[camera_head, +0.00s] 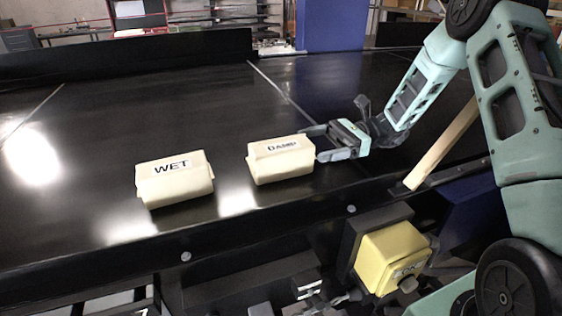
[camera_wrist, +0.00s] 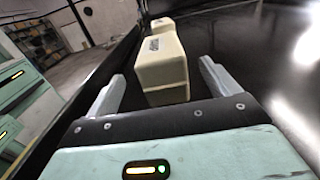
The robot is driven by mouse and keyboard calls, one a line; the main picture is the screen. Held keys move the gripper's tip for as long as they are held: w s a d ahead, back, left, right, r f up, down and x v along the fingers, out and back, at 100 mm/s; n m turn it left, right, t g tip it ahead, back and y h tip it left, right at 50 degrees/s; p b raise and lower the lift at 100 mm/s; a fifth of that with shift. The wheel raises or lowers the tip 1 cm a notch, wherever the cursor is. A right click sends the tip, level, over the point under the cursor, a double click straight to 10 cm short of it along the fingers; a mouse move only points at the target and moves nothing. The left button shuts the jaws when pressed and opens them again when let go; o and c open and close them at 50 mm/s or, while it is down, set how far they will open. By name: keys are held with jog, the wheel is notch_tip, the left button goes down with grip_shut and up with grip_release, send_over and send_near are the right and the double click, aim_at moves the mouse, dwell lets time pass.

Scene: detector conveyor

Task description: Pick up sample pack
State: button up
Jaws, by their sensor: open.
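Two cream sample packs lie on the black conveyor (camera_head: 90,110). The pack labelled "WET" (camera_head: 174,182) is on the left, and the other, whose label seems to read "DAMP" (camera_head: 281,162), is on the right. My gripper (camera_head: 325,144) is at the right end of the right pack, low over the belt. In the wrist view the near pack (camera_wrist: 162,72) stands just ahead, between the lines of the two open fingers (camera_wrist: 160,88). Its near end is close to the fingertips, and I cannot tell whether they touch it. The other pack (camera_wrist: 162,24) shows behind it, partly hidden.
A dark side wall (camera_head: 130,58) runs along the conveyor's far edge. A yellow box (camera_head: 392,257) is mounted below the near edge. A pale wooden bar (camera_head: 440,145) rises at the right, near my arm. The belt left of the packs is clear.

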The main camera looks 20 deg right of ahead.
aim_at(291, 149)
jog(key=shift+w+a+f+b, duration=0.1)
jog(key=shift+a+b, duration=0.3)
jog(key=shift+a, duration=1.3)
jog(key=shift+a+f+b, duration=0.1)
jog(key=shift+a+b, duration=0.25)
jog(key=shift+a, duration=1.35)
jog(key=shift+r, duration=0.1)
jog(key=c, duration=1.5)
